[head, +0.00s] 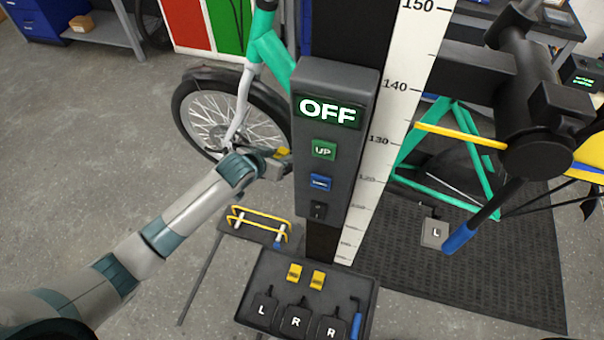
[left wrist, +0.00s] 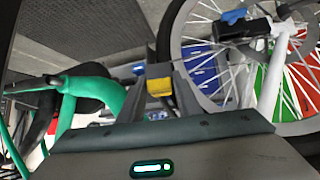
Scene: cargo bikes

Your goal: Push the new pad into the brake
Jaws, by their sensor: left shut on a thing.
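My left gripper (head: 281,157) is shut on a small yellow pad (head: 283,152), beside the front wheel (head: 215,118) and the grey control post. In the left wrist view, the fingers (left wrist: 158,80) hold the yellow pad (left wrist: 159,88) near the wheel's edge. A black part with a blue piece, which looks like the brake (left wrist: 243,28), sits by the wheel's hub and fork, up and right of the pad and apart from it. The post hides the brake in the head view. My right gripper is not in view.
The control post (head: 335,150) reads OFF and stands close to my left gripper. A dark tray (head: 262,285) below holds two yellow pads (head: 305,276), lettered black items and a blue tool. A yellow wire rack (head: 258,222) is left of it. A clamp (head: 535,150) stands right.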

